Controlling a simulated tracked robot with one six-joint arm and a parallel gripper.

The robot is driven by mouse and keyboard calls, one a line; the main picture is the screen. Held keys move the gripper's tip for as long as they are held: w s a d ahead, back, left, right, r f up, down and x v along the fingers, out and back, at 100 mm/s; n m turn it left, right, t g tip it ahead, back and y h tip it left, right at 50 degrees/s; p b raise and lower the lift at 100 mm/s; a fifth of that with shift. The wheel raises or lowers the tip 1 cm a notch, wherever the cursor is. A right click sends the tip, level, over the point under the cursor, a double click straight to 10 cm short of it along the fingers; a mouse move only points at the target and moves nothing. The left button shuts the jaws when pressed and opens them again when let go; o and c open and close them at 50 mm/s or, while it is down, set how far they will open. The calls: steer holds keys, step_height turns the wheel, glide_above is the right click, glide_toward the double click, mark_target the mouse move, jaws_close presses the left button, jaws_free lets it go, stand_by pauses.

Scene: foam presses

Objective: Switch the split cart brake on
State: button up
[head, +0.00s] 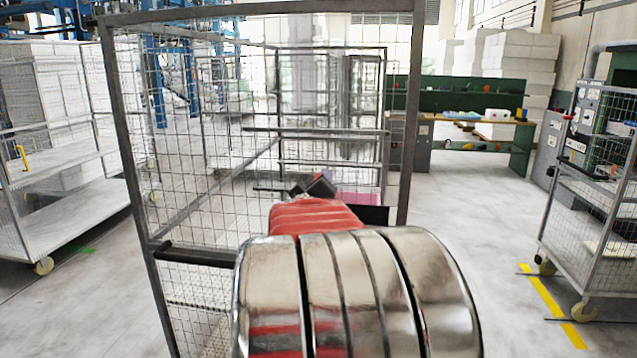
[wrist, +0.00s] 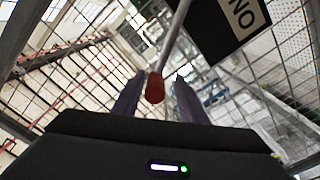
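The brake lever is a pale rod (wrist: 176,35) with a red knob (wrist: 154,87) at its end, in the wrist view. A black plate with a white "ON" label (wrist: 243,18), upside down in the picture, is beside the rod at the top. My gripper (wrist: 159,80) has its two fingers apart, with the knob between them. The left finger looks close to the knob; a gap shows at the right. In the head view my arm reaches into the mesh cart (head: 128,130); the lever is not clearly visible there.
Cart posts and wire mesh surround my arm closely. Another cart (head: 75,205) stands at the left, and one (head: 590,235) at the right beside a yellow floor line (head: 555,308). A green workbench (head: 455,82) is behind. Open floor (head: 470,225) lies right of the mesh cart.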

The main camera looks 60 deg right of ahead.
steer(key=shift+s, duration=0.1)
steer(key=shift+s+a, duration=0.2)
steer(key=shift+a, duration=0.15)
steer(key=v, duration=1.3)
steer(key=shift+w+a, duration=0.1)
steer(key=shift+w, duration=0.1)
